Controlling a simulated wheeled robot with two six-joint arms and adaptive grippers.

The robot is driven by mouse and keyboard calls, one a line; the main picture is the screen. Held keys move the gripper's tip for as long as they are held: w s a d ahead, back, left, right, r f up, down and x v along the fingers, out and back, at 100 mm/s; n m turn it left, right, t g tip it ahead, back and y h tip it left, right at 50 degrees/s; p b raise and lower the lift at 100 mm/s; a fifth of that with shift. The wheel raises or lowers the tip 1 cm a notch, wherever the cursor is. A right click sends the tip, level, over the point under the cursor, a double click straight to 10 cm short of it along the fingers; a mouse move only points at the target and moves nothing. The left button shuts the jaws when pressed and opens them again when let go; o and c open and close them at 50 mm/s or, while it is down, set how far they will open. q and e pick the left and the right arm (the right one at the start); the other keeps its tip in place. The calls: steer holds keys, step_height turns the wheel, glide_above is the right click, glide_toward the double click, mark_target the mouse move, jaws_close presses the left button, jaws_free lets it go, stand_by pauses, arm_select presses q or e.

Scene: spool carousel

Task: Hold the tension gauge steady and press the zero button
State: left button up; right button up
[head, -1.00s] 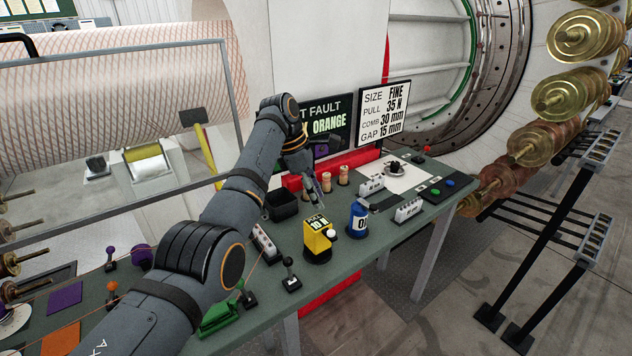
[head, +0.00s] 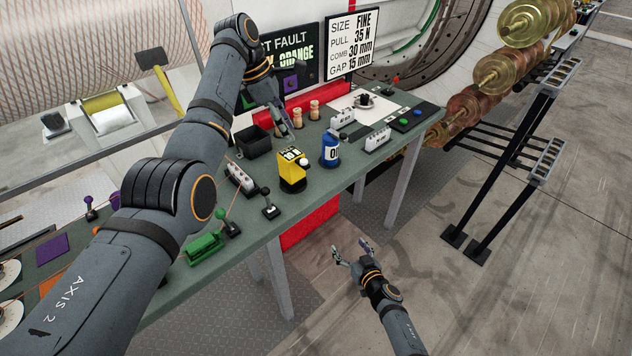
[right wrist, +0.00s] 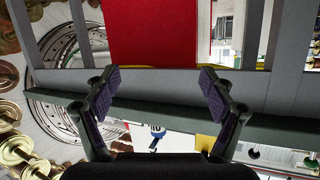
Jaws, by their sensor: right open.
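The yellow tension gauge (head: 290,172) stands upright on the green table (head: 305,201), with a dark display on top and a white round button (head: 304,162) at its right side. My left gripper (head: 287,128) hangs over the table behind the gauge, pointing down and apart from it; its finger gap is too small to read. My right gripper (head: 352,250) is open and empty, in front of the table and lower right of the gauge. In the right wrist view its two spread fingers (right wrist: 158,100) show with nothing between them.
A blue counter (head: 331,150) stands right of the gauge. A black bin (head: 253,142) and wooden pegs (head: 314,110) are behind. The table's front edge lies between my right gripper and the gauge.

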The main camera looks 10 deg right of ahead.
steer(key=w+a+r+n+t+y, duration=0.1)
steer(key=w+a+r+n+y, duration=0.3)
steer(key=r, duration=0.7)
steer(key=n+y, duration=0.1)
steer(key=y, duration=0.2)
glide_toward(298, 168)
steer(key=x, duration=0.2)
steer(key=shift+w+a+r+g, duration=0.3)
steer(key=shift+w+a+r, duration=0.05)
steer(key=shift+w, duration=0.25)
steer(key=x, duration=0.9)
steer(key=shift+w+a+f, duration=0.15)
steer(key=shift+w, duration=0.1)
arm_select(q)
steer(key=shift+w, duration=0.15)
steer(key=shift+c, duration=0.3)
arm_select(e)
steer(key=c, duration=1.5)
arm_select(q)
jaws_close()
